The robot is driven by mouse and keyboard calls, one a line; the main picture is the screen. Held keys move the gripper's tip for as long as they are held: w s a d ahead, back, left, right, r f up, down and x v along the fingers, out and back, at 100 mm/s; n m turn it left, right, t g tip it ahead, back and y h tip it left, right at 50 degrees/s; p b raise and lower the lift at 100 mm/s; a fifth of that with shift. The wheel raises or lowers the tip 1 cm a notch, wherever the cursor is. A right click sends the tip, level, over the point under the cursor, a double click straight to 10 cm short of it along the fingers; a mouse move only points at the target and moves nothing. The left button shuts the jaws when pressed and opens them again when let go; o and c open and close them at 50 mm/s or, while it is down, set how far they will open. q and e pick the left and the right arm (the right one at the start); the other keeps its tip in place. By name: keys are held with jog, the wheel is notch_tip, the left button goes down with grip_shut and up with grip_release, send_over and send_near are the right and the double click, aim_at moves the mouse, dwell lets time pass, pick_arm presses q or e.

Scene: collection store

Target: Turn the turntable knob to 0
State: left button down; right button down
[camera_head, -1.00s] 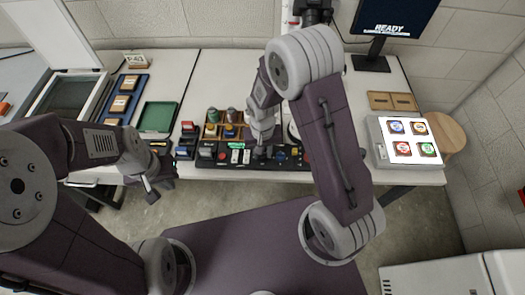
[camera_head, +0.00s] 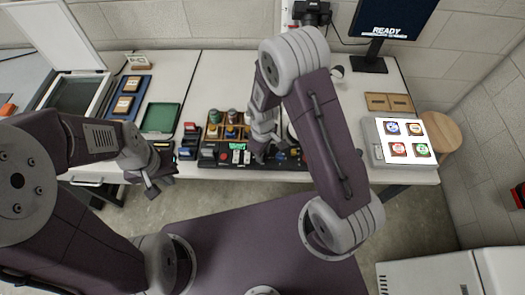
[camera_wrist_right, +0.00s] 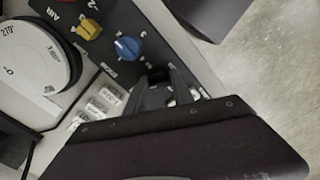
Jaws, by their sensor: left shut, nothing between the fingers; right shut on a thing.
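The turntable (camera_wrist_right: 28,58) is a white disc with degree marks, "270°" among them, at the left of the right wrist view. The dark control panel (camera_wrist_right: 62,10) beside it carries a yellow knob (camera_wrist_right: 89,29) near "AIR" and a blue knob (camera_wrist_right: 127,48). My right gripper (camera_wrist_right: 172,84) is shut on a small dark thing on the panel, beyond the blue knob; the fingers hide most of it, so I cannot tell whether it is the turntable knob. In the head view my right gripper (camera_head: 258,157) is low at the panel. My left gripper (camera_head: 152,188) is shut and empty before the table's front edge.
Several bottles (camera_head: 230,116) stand in a wooden rack behind the panel. A green tray (camera_head: 160,117) and a blue tray (camera_head: 128,97) lie left. A lit tablet (camera_head: 406,138) lies right, with a stool (camera_head: 444,131) beside it. A monitor (camera_head: 391,18) reads "READY".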

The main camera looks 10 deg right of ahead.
jog(key=n+p, duration=0.1)
jog(key=n, duration=0.4)
jog(key=shift+n, duration=0.3)
dwell(0.4)
jog(key=c, duration=1.1)
grip_release()
jog(key=shift+r, duration=0.1)
notch_tip(320, 180, up, 9)
jog(key=shift+d, duration=0.1)
